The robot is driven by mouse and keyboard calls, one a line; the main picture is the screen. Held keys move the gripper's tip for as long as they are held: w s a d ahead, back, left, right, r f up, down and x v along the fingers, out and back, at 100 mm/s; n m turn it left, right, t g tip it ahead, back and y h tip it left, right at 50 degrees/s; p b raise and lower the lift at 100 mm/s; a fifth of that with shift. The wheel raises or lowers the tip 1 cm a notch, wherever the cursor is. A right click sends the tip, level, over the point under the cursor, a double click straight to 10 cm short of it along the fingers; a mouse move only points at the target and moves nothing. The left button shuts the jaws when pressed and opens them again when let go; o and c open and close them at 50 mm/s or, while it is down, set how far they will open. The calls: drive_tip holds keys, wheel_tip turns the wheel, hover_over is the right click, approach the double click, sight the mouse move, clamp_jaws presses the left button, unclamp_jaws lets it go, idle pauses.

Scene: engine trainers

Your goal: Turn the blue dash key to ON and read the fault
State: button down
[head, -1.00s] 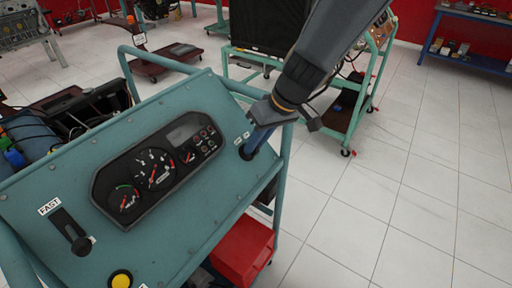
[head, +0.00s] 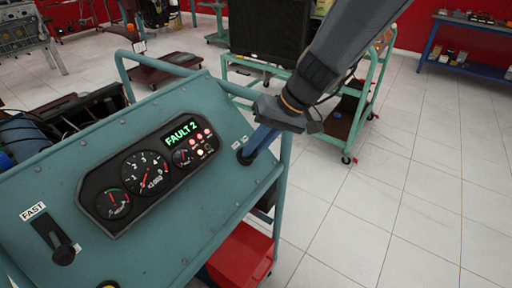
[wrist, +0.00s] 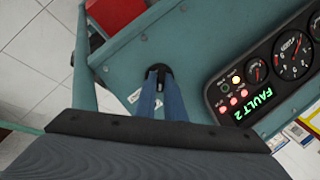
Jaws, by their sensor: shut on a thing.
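The teal dash panel (head: 200,235) carries a black gauge cluster (head: 128,207). Its display (head: 181,133) is lit green and reads "FAULT 2"; it also shows in the wrist view (wrist: 254,105), upside down. Several red lamps and one yellowish lamp glow beside it. My gripper (head: 247,154) reaches down to the key switch at the panel's right side. In the wrist view its two blue fingers (wrist: 160,84) close at the black round switch (wrist: 154,70), shut on the key. The key itself is mostly hidden between the fingertips, and the switch labels are too small to read.
A black lever (head: 52,238) marked "FAST" is at the panel's left. A red box (head: 241,255) sits low under the panel. A teal trolley (head: 340,130) stands behind my arm, and a blue bench (head: 470,40) at the back right. The tiled floor at right is clear.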

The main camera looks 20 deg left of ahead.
drive_tip(key=shift+s+d+f, duration=0.1)
drive_tip(key=shift+s+f, duration=0.15)
drive_tip(key=shift+f, duration=0.05)
drive_tip(key=c, duration=1.8)
unclamp_jaws()
drive_tip(key=shift+c, duration=0.2)
drive_tip(key=shift+w, duration=0.1)
drive_tip(key=shift+w+r, duration=0.1)
drive_tip(key=shift+r, duration=0.15)
drive_tip(key=shift+d+r, duration=0.1)
drive_tip(key=shift+r, duration=0.2)
drive_tip(key=v, duration=0.6)
drive_tip(key=shift+d+r+b, duration=0.3)
drive_tip(key=shift+b, duration=0.05)
